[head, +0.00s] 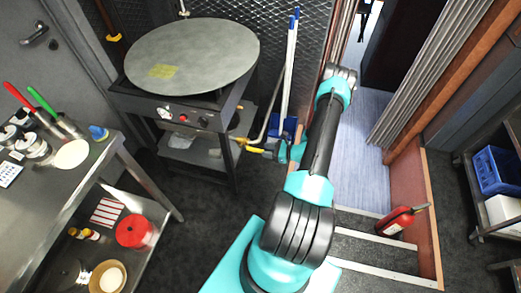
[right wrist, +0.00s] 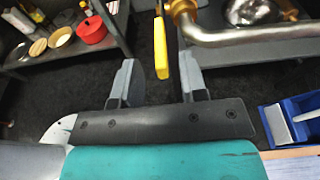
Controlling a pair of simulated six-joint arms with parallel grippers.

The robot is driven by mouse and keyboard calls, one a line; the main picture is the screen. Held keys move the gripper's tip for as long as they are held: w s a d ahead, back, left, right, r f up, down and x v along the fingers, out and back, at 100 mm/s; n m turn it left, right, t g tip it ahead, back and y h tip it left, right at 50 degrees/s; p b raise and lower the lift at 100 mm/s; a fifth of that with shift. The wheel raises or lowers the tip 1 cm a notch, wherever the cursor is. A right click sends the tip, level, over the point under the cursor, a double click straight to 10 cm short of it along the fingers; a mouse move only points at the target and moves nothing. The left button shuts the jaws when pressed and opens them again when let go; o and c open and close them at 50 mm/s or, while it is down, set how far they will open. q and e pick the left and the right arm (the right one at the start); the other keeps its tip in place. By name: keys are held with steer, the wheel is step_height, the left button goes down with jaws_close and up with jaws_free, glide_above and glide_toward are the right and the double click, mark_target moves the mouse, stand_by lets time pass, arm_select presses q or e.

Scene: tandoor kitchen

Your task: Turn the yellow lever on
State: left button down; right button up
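The yellow lever (right wrist: 160,50) hangs from a brass valve fitting (right wrist: 184,8) on a metal pipe in the right wrist view. In the head view, yellow shows at the lever (head: 246,141), beside the griddle stand. My right gripper (right wrist: 157,78) is open, with one finger on each side of the lever. The lever's lower end lies between the fingers, and a gap shows on both sides. In the head view the right gripper (head: 274,151) is small and partly hidden by my own arm. My left gripper is not in view.
A griddle stand with a large round plate (head: 192,55) stands left of the lever. A metal pipe (right wrist: 255,37) runs right from the valve. A blue dustpan (right wrist: 293,121) is at the right. A steel table (head: 52,199) stands at the left. Steps and a fire extinguisher (head: 397,220) are at the right.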

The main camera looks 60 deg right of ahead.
steer(key=v, duration=1.2)
steer(key=shift+s, duration=0.3)
steer(key=shift+d, duration=0.1)
steer(key=w+a+f+n+g+y, duration=0.1)
steer(key=w+a+n+g+y, duration=0.25)
steer(key=a+n+g, duration=0.6)
steer(key=w+a+n+g+y, duration=0.2)
steer(key=w+a+n+g, duration=0.25)
steer(key=a, duration=0.95)
steer(key=w+a+r+n+h, duration=0.3)
steer(key=w+a+n, duration=0.1)
steer(key=a+n, duration=0.3)
steer(key=w+a+r+n+h, duration=0.2)
steer(key=w+a+n+h, duration=0.1)
steer(key=a+n, duration=0.5)
steer(key=shift+w+r+n, duration=0.4)
steer(key=shift+w+n, duration=0.4)
steer(key=shift+w, duration=0.05)
steer(key=shift+h, duration=0.25)
